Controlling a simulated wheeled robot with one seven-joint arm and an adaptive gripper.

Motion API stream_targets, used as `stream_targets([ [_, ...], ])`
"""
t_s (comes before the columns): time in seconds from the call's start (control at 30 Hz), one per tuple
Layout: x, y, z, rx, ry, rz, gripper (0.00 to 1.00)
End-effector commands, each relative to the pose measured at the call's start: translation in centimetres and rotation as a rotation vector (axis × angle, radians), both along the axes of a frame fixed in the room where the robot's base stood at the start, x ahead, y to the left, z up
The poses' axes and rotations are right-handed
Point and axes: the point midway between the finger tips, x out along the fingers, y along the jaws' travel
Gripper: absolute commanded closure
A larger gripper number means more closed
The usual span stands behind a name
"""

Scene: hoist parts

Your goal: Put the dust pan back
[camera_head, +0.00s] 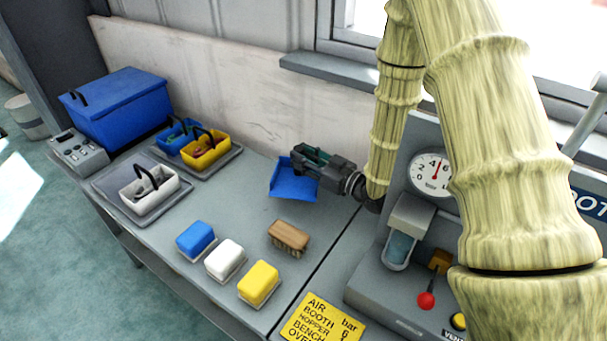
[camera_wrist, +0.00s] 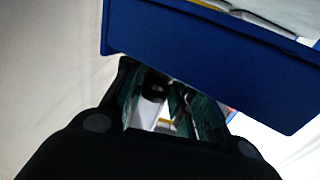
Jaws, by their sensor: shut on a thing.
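In the wrist view a large blue panel of the dust pan (camera_wrist: 205,50) fills the upper right, just beyond my gripper (camera_wrist: 172,105). I cannot tell whether the pan touches the bench top.
A wooden brush (camera_head: 289,236) and blue, white and yellow blocks (camera_head: 225,259) lie in front. Small baskets on trays (camera_head: 205,147) and a blue box (camera_head: 118,108) stand left. A gauge panel (camera_head: 432,172) stands right. Bench (camera_head: 240,200) is clear between baskets and pan.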

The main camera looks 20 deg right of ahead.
Motion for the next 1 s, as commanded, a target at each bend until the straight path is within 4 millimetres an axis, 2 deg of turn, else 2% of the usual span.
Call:
stream_targets([
  [0.37,0.0,0.0,-3.7,-0.001,0.001,0.0,0.99],
  [0.67,0.0,0.0,-3.6,0.0,0.0,0.0,0.99],
  [1.0,0.0,0.0,-4.4,0.001,-0.001,-0.001,0.99],
])
